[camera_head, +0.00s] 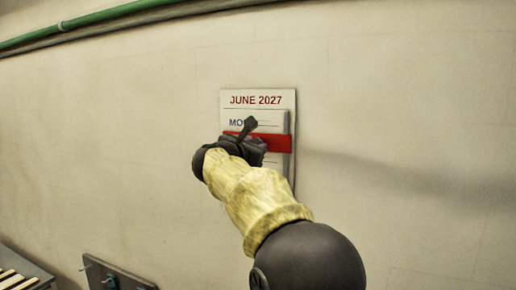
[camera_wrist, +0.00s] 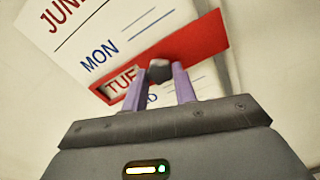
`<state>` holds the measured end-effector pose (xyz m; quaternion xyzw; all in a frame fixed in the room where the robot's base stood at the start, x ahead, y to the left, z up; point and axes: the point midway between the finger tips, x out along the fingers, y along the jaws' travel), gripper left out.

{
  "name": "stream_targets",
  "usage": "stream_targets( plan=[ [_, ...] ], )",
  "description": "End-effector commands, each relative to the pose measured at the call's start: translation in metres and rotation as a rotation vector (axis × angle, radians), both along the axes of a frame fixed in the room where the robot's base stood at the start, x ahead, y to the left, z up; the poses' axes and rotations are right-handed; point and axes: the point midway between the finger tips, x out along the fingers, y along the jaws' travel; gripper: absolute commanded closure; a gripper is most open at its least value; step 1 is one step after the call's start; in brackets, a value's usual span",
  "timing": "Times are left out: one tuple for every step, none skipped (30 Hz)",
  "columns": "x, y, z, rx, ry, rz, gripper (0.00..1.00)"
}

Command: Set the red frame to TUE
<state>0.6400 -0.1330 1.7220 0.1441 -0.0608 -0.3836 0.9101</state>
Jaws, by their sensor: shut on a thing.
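A wall calendar (camera_head: 232,112) headed JUNE 2027 hangs on the wall, and it also shows tilted in the wrist view (camera_wrist: 120,25). A red frame (camera_head: 278,143) lies across it below the MON row. In the wrist view the red frame (camera_wrist: 200,43) has a window at its left end, with TUE showing inside it. My gripper (camera_head: 246,131) is at the frame; in the wrist view its purple fingers (camera_wrist: 159,82) are shut on the frame's small dark knob (camera_wrist: 159,69). My fingers partly cover the row below, whose label ends in D.
The wall around the calendar is bare. A green pipe (camera_head: 90,20) runs along the wall at upper left. A dark plate with pegs (camera_head: 115,275) and a slatted surface (camera_head: 15,280) are at lower left.

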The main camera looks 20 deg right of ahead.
Motion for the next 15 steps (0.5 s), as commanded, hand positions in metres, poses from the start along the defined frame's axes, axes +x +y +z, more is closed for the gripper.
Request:
stream_targets(
  plan=[
    [0.0003, 0.0004, -0.0002, 0.0, 0.0, 0.001, 1.0],
    [0.0003, 0.0004, -0.0002, 0.0, 0.001, 0.001, 1.0],
    [0.0003, 0.0004, -0.0002, 0.0, 0.0, 0.001, 1.0],
    [0.0002, 0.0003, -0.0002, 0.0, 0.001, 0.001, 1.0],
    [0.0002, 0.0002, -0.0003, 0.0, 0.001, 0.001, 1.0],
    [0.0001, 0.0, -0.0003, -0.001, 0.001, 0.0, 0.66],
    [0.0001, 0.0, -0.0003, -0.001, 0.001, 0.0, 0.6],
    [0.0001, -0.0001, -0.0004, -0.001, 0.001, 0.0, 0.55],
    [0.0001, -0.0001, -0.0004, -0.001, 0.001, 0.0, 0.5],
    [0.0001, -0.0001, -0.0004, -0.001, 0.001, 0.0, 0.5],
    [0.0001, -0.0002, -0.0004, -0.001, 0.001, 0.0, 0.5],
    [0.0001, -0.0002, -0.0004, 0.0, 0.001, -0.001, 0.5],
    [0.0, -0.0003, -0.0005, 0.0, 0.001, -0.001, 0.5],
    [0.0, -0.0003, -0.0005, 0.0, 0.001, -0.001, 0.5],
    [0.0, -0.0003, -0.0005, 0.0, 0.0, -0.001, 0.5]
  ],
)
